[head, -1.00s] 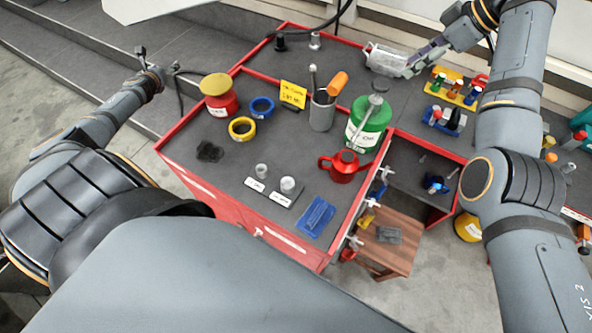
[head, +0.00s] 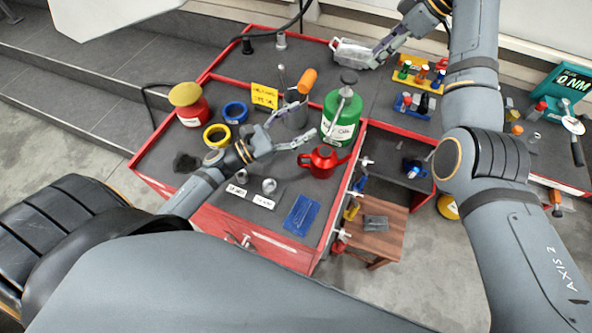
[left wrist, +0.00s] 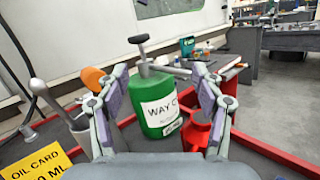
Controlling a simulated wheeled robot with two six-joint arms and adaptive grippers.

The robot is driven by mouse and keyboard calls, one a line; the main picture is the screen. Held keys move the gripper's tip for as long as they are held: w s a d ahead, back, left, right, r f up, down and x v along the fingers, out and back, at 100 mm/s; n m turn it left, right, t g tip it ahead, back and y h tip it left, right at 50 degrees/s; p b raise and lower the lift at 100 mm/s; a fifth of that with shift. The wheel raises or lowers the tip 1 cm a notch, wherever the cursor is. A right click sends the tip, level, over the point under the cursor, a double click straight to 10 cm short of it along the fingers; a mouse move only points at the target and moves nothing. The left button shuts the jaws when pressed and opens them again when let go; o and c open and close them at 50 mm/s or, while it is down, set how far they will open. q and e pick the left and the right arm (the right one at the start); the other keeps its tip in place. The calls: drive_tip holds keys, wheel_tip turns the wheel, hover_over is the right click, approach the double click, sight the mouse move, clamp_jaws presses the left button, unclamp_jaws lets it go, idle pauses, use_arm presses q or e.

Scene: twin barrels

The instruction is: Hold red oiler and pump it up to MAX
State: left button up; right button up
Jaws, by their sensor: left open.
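The red oiler (head: 322,161) stands on the red-edged cart top, in front of the green canister (head: 341,117). My left gripper (head: 291,126) is open and empty, to the left of the oiler and pointing toward the green canister. In the left wrist view the canister, with a white label and pump handle, shows between the open fingers (left wrist: 162,78). The oiler (left wrist: 199,131) shows there partly behind the right finger. My right gripper (head: 372,58) is beside a pale metal-looking container (head: 348,52) at the back; whether it grips it is unclear.
A grey cup (head: 294,112) with an orange-handled tool stands behind my left gripper. A yellow oil card (head: 264,96), tape rolls and a red jar (head: 190,105) are left of it. A blue tray (head: 301,214) and small labelled parts lie near the front edge.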

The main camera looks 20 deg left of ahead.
use_arm(q)
drive_tip(key=s+d, duration=0.4)
drive_tip(key=n+y, duration=0.4)
drive_tip(key=y, duration=0.1)
approach(319, 156)
drive_tip(key=x, duration=0.2)
drive_tip(key=shift+s+n, duration=0.15)
drive_tip(key=shift+n, duration=0.15)
drive_tip(key=x, duration=1)
drive_tip(key=shift+w+d+r, duration=0.15)
drive_tip(key=shift+w+r, duration=0.05)
drive_tip(key=shift+w, duration=0.05)
drive_tip(key=shift+c, duration=0.4)
clamp_jaws()
use_arm(e)
drive_tip(key=shift+c, duration=0.4)
clamp_jaws()
